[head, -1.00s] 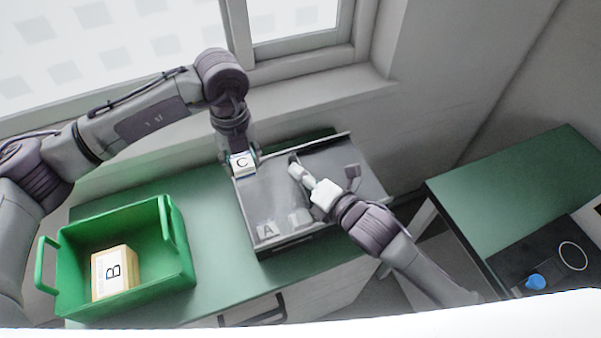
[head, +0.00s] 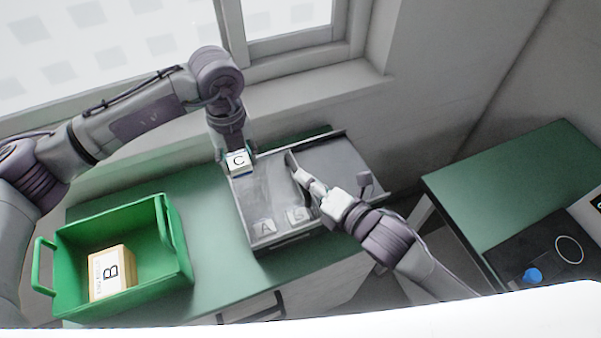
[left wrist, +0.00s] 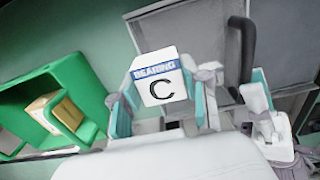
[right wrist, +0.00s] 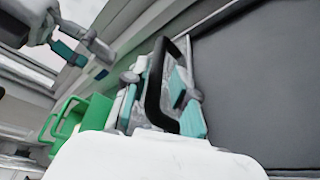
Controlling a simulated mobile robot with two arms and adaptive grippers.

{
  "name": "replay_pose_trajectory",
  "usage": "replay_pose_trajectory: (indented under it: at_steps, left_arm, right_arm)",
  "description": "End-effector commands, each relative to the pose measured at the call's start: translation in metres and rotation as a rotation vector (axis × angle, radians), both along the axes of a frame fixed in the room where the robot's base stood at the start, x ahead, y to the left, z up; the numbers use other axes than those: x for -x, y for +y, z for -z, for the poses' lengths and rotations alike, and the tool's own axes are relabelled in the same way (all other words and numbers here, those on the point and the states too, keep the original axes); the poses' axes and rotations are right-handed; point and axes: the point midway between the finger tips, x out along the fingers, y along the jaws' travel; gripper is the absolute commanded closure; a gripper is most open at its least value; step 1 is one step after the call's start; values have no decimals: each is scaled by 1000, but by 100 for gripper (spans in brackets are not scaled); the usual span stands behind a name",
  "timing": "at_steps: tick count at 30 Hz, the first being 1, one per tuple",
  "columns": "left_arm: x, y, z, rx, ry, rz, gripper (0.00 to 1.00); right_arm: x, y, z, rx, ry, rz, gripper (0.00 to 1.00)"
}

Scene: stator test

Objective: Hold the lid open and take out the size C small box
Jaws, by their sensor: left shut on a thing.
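The size C small box (head: 239,162), white with a blue "BEARING" band, is held in my left gripper (head: 237,157) over the back left corner of the case. The left wrist view shows it (left wrist: 160,78) upright between the fingers. The case (head: 262,243) has a grey lid panel (head: 335,165) with a black handle (left wrist: 241,50) on its right side. My right gripper (head: 303,178) is beside the handle. In the right wrist view its teal fingers (right wrist: 160,110) are spread, with the handle (right wrist: 153,85) between or just beyond them. Contact there is unclear.
Green tabletop (head: 215,215) is clear between crate and case. Another table (head: 510,195) stands right.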

Motion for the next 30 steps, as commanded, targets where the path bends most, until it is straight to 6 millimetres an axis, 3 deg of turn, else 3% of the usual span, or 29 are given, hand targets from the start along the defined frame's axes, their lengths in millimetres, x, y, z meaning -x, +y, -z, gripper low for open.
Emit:
replay_pose_trajectory:
  at_steps: [18, 30]
  left_arm:
    - [0, 0, 0, 0, 0, 0, 74]
    - [0, 0, 0, 0, 0, 0, 74]
  right_arm:
    - [58, -42, -15, 0, 1, -1, 73]
    - [64, -46, -18, 0, -2, -1, 73]
